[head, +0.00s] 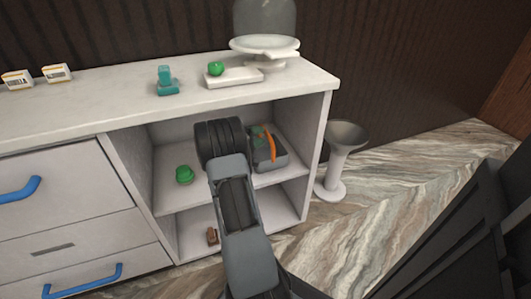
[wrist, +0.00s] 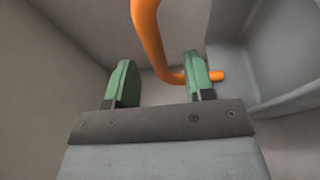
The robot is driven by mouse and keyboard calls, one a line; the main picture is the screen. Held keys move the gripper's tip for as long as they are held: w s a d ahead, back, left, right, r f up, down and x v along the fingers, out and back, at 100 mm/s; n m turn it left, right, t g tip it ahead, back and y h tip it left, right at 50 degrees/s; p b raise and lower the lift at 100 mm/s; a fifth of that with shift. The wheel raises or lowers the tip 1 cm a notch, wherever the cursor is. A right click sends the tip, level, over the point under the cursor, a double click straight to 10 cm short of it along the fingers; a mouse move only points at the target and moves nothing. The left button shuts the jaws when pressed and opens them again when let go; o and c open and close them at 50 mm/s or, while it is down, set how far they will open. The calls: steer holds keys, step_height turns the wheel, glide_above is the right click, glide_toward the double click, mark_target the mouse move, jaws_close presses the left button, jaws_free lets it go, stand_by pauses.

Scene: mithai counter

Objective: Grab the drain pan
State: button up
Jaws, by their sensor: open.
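A grey container with an orange handle (head: 270,146), the likeliest drain pan in view, stands on the middle shelf of the open cabinet, at its right side. In the wrist view, the orange handle (wrist: 150,38) comes down from the top between my fingers and bends right, passing behind the right finger. A grey wall (wrist: 231,70), likely the container's body, lies to the right. My gripper (wrist: 160,70) is open, with green fingers apart and nothing clamped. In the head view my own arm hides the fingers and part of the shelf.
A green object (head: 184,174) sits on the shelf left of my arm, and a small brown one (head: 212,236) lies below. The cabinet's right side wall (head: 318,150) is close. A grey pedestal (head: 338,165) stands beyond it. The counter (head: 120,97) holds several small items.

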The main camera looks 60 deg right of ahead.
steer(key=b+x, duration=0.2)
steer(key=x, duration=0.2)
steer(key=shift+s+d, duration=0.1)
steer(key=shift+s, duration=0.1)
steer(key=shift+s+d+r, duration=0.1)
steer(key=shift+s+d, duration=0.05)
steer(key=shift+d, duration=0.3)
steer(key=shift+c, duration=0.3)
jaws_close()
